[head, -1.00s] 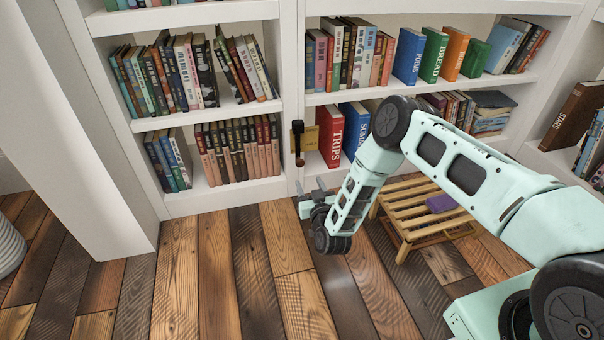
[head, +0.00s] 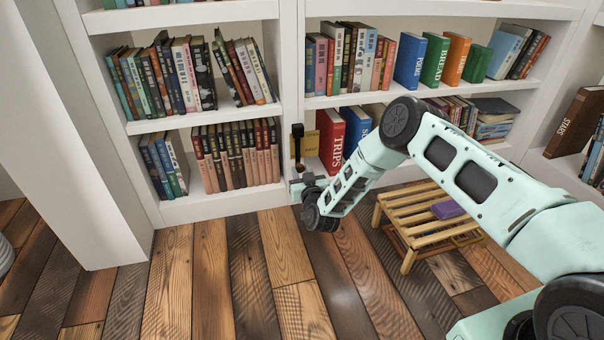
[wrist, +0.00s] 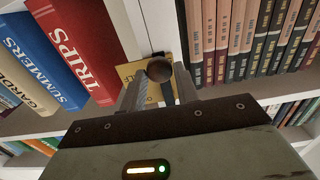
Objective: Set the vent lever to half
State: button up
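The vent lever (head: 298,143) is a dark bar with a round brown knob, mounted on the white shelf upright and hanging down. In the wrist view its brown knob (wrist: 159,70) shows between my fingertips, with part of the dark bar behind it. A yellow label plate (head: 311,144) sits beside the lever; its writing is too small to read surely. My gripper (head: 297,184) is just below the lever in the head view. In the wrist view my gripper (wrist: 158,84) is open, one finger on each side of the knob. I cannot tell whether either touches it.
White bookshelves full of books stand around the lever. A red book marked TRIPS (head: 331,140) is close to its right. A slatted wooden stool (head: 410,208) with a purple item (head: 447,210) stands right of my gripper. The plank floor (head: 215,280) in front is clear.

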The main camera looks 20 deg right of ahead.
grip_shut()
jog(key=shift+d+r+p, duration=0.1)
jog(key=shift+p, duration=0.2)
jog(key=shift+d+r+n+p, duration=0.35)
jog(key=shift+d+n+p, duration=0.55)
jog(key=shift+n+p, duration=0.45)
jog(key=shift+d+r+n+p, duration=0.3)
jog(key=shift+d+n+p, duration=0.65)
jog(key=shift+n, duration=0.7)
jog(key=shift+d+r+n+p, duration=0.35)
jog(key=shift+d+n+p, duration=0.45)
jog(key=shift+n+p, duration=0.6)
jog(key=o, duration=0.5)
grip_release()
jog(key=shift+o, duration=0.2)
jog(key=shift+s, duration=0.1)
